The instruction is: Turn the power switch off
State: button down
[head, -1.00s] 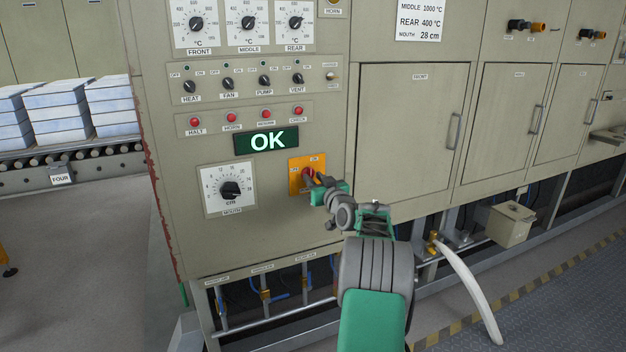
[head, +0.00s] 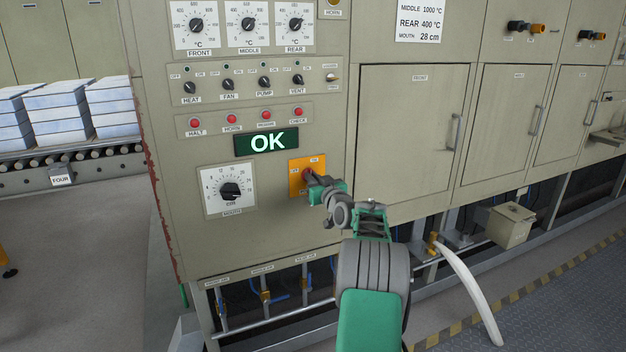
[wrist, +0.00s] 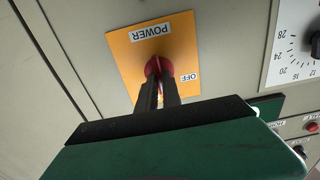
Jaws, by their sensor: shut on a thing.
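The power switch is a red rotary knob (wrist: 158,66) on an orange plate (wrist: 128,62). In the wrist view the plate reads POWER and OFF and appears upside down. My gripper (wrist: 159,80) is shut on the knob, with its two dark fingers on either side of it. In the head view the orange plate (head: 294,181) is at the lower right of the control panel. My gripper (head: 308,177) reaches it from the right and covers much of the knob. The knob's exact angle is hard to tell.
A mouth dial (head: 230,190) is left of the orange plate. A green OK display (head: 266,142) is above, with red push buttons (head: 266,115) and small switches over it. A cabinet door (head: 410,130) is to the right. A pale hose (head: 470,285) hangs below right.

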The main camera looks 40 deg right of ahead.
jog(key=shift+f+b, duration=0.1)
jog(key=shift+b, duration=0.3)
jog(key=n+b, duration=1.2)
jog(key=b, duration=0.1)
jog(key=n+b, duration=0.5)
jog(key=b, duration=0.1)
jog(key=shift+w+a+f+n, duration=0.1)
jog(key=shift+a+f+n, duration=0.2)
jog(key=shift+n, duration=0.1)
jog(key=shift+b, duration=0.3)
jog(key=shift+r, duration=0.1)
jog(key=c, duration=1.5)
grip_release()
